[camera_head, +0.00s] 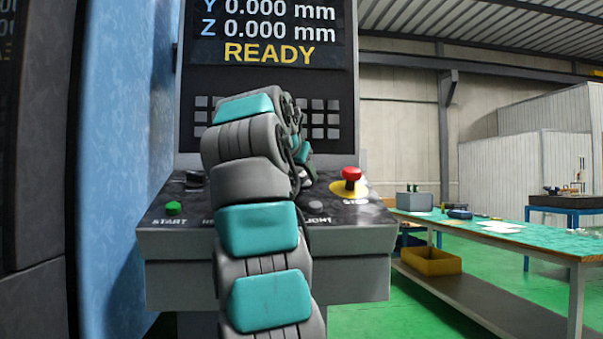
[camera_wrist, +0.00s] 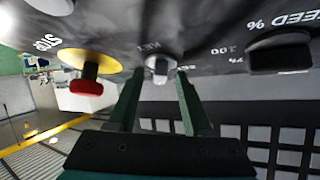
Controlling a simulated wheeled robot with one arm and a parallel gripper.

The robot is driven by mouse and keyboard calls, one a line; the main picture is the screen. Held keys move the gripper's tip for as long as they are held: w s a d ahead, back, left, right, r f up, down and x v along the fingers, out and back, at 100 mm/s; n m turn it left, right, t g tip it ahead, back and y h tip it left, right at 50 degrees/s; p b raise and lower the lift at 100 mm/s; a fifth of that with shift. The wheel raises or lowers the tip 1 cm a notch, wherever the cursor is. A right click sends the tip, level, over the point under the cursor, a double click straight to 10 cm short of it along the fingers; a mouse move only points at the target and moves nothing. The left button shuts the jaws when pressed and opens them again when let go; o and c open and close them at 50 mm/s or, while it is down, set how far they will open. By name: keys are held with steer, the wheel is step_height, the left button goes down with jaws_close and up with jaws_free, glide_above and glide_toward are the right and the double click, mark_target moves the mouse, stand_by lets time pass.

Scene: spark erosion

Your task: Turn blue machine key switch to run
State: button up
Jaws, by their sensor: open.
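The silver key switch (camera_wrist: 158,67) sits on the dark panel of the blue machine (camera_head: 118,150), in the upper middle of the wrist view. A "KEY" label is printed beside it, upside down in this view. My gripper (camera_wrist: 159,80) is open, with one green finger on each side of the key switch in the picture. I cannot tell whether the fingers touch it or how far off they are. Its exact setting is too small to read. In the head view my arm covers most of the panel's middle, so the switch and fingers cannot be made out clearly.
A red stop button (camera_head: 351,174) on a yellow base stands right of the arm; it is left of the fingers in the wrist view. A black knob (camera_wrist: 280,53) lies on the other side. A green start button (camera_head: 173,208) is at left. The screen (camera_head: 270,30) reads READY.

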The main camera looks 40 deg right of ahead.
steer(key=v, duration=0.7)
steer(key=shift+s+a+r, duration=0.2)
steer(key=shift+a, duration=0.1)
steer(key=shift+s+a, duration=0.1)
stand_by(0.3)
